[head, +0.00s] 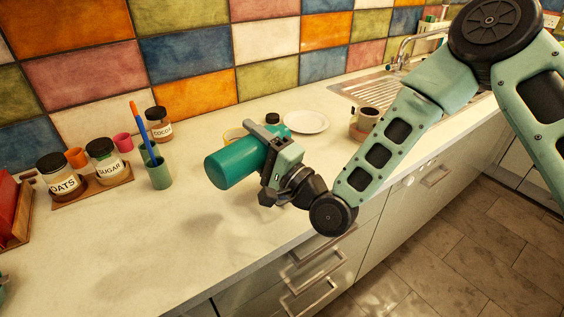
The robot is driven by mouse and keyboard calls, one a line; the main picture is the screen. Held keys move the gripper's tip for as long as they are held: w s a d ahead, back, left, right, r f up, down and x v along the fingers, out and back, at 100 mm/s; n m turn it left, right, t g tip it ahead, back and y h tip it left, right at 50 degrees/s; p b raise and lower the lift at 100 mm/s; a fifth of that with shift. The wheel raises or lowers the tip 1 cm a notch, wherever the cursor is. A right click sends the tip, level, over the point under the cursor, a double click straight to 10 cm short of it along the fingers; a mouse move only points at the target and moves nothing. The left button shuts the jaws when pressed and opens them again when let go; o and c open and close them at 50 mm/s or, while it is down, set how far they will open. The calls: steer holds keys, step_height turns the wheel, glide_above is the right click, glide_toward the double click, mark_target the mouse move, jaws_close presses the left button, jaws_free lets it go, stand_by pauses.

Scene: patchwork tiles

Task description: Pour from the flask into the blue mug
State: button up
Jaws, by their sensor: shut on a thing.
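A teal-green flask (236,163) is held by my gripper (268,153) above the counter, near the middle of the head view. The gripper is shut around the flask's right part. The flask lies tilted almost onto its side, its left end a little lower. Its shadow falls on the bare counter below. I cannot make out its opening or any liquid. I see no mug that is clearly blue; it may be hidden behind the flask or out of view.
A white plate (306,122) lies behind the gripper, a brownish mug (361,126) to its right by the sink (372,88). A green pen cup (158,172), a cocoa jar (158,124) and a tray (95,192) with jars and small cups stand left. The front counter is clear.

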steer(key=shift+w+d+r+m+t+p, duration=0.15)
steer(key=shift+r+m+p, duration=0.15)
steer(key=shift+m, duration=0.25)
steer(key=shift+w+r+m+t+p, duration=0.15)
steer(key=shift+r+m, duration=0.15)
steer(key=shift+m, duration=0.25)
stand_by(1.6)
steer(key=shift+s, duration=0.15)
